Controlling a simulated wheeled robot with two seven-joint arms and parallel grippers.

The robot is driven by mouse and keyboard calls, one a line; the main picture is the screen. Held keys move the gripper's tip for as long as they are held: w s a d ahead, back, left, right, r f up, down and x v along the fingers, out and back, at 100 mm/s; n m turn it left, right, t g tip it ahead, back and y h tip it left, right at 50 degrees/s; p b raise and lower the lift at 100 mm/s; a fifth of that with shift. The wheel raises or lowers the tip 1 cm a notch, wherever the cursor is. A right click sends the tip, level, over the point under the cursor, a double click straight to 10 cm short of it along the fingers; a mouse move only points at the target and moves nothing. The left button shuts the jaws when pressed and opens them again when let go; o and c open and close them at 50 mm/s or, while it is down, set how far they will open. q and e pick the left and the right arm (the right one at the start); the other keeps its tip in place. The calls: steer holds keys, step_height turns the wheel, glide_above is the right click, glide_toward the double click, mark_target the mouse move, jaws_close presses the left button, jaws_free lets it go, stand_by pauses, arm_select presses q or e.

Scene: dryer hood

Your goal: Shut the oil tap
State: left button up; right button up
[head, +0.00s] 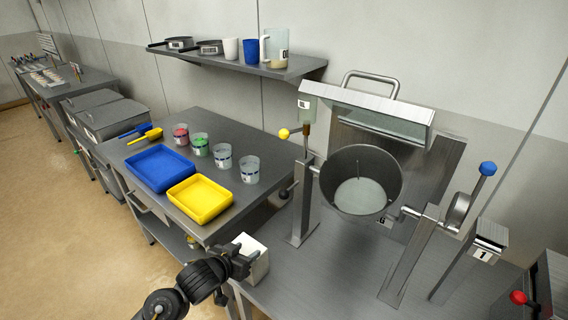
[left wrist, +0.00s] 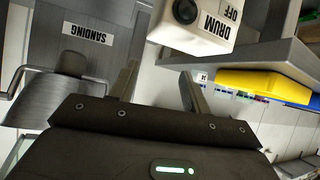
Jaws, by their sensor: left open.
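A yellow ball-ended lever (head: 284,134) sits on a brass-coloured fitting (head: 306,130) near the top of the left drum post; it looks like the oil tap, but I cannot read a label naming it. A small labelled box (head: 307,104) is just above it. My left gripper (head: 240,262) is low, at the near left edge of the drum bench, well below the lever. It is close to a white switch box (head: 258,263), which reads DRUM OFF in the left wrist view (left wrist: 208,30). Its fingers (left wrist: 158,90) are apart with nothing between them. My right gripper is not in view.
A tilted steel drum (head: 360,185) hangs between two posts under a hood (head: 368,108). A blue-knobbed lever (head: 487,168) and a red knob (head: 518,297) are at right. Blue (head: 160,148) and yellow (head: 200,216) trays lie on the left table. A SANDING label (left wrist: 88,37) shows.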

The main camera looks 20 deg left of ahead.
arm_select(q)
steer(key=w+r+m+t+h, duration=0.1)
steer(key=w+r+t+h, duration=0.1)
steer(key=w+r, duration=0.4)
steer(key=w+r+t+h, duration=0.1)
steer(key=w+r+h, duration=0.15)
steer(key=r, duration=0.65)
steer(key=m+h+p, duration=0.1)
steer(key=m+h, duration=0.1)
steer(key=h, duration=0.1)
glide_toward(280, 134)
steer(key=w, duration=0.1)
steer(key=p+x, duration=0.3)
steer(key=x, duration=0.6)
steer(key=shift+d+f, duration=0.1)
steer(key=shift+d, duration=0.2)
steer(key=shift+w+d+f, duration=0.1)
steer(key=shift+w+d, duration=0.3)
steer(key=shift+w, duration=0.15)
steer(key=shift+c, duration=0.2)
jaws_close()
